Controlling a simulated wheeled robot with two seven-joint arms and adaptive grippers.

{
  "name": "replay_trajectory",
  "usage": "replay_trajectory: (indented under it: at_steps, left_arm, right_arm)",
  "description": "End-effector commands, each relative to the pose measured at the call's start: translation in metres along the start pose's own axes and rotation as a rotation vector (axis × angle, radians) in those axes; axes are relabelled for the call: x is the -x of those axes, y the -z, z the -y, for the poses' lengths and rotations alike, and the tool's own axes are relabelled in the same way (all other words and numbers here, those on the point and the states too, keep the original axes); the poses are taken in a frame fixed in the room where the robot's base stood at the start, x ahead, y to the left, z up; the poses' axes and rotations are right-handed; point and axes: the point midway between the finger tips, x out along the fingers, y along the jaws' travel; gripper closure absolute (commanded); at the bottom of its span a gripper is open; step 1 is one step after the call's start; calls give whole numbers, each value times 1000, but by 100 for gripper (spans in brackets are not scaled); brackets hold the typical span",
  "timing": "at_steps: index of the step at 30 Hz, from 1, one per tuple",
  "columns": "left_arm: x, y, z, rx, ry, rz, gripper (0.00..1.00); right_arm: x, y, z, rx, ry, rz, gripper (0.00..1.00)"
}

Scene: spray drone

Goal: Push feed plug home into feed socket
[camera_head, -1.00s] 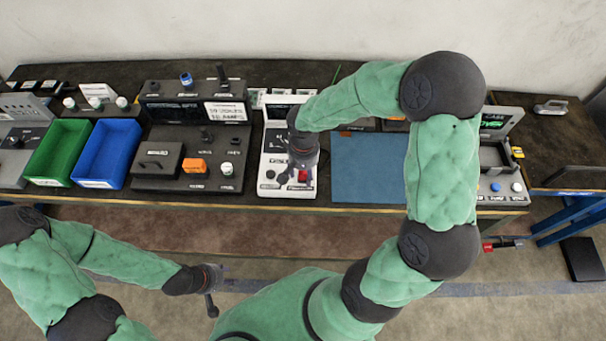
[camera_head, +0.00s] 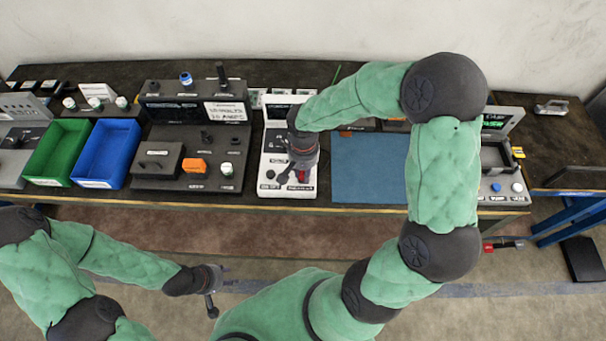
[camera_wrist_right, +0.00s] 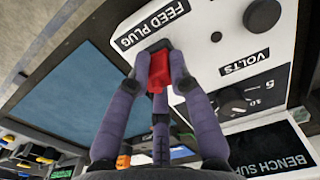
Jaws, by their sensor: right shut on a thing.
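The red feed plug (camera_wrist_right: 158,76) is between the fingers of my right gripper (camera_wrist_right: 158,72), which is shut on it. The plug's front end is at a dark socket (camera_wrist_right: 155,46) beside the "FEED PLUG" label on the white bench supply (camera_wrist_right: 204,50). The fingers hide part of the joint, so I cannot tell how deep the plug sits. In the head view, my right gripper (camera_head: 300,172) is over the front of the bench supply (camera_head: 270,148). My left gripper (camera_head: 211,304) hangs in front of the table, clear of it; its finger opening is unclear.
A blue mat (camera_head: 368,168) lies right of the supply. A dark console (camera_head: 190,148) with an orange block (camera_head: 194,166) stands to its left. Blue (camera_head: 131,158) and green (camera_head: 35,176) bins are further left. A dark round knob (camera_wrist_right: 262,14) is near the plug.

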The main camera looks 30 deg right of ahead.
Motion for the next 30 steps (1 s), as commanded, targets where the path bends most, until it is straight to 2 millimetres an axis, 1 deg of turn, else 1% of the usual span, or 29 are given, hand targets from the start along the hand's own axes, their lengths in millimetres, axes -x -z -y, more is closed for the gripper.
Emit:
replay_trajectory:
  at_steps: [30]
  left_arm:
    - [20,-1,-7,0,0,0,60]
  right_arm:
    - [32,0,0,0,-1,1,100]
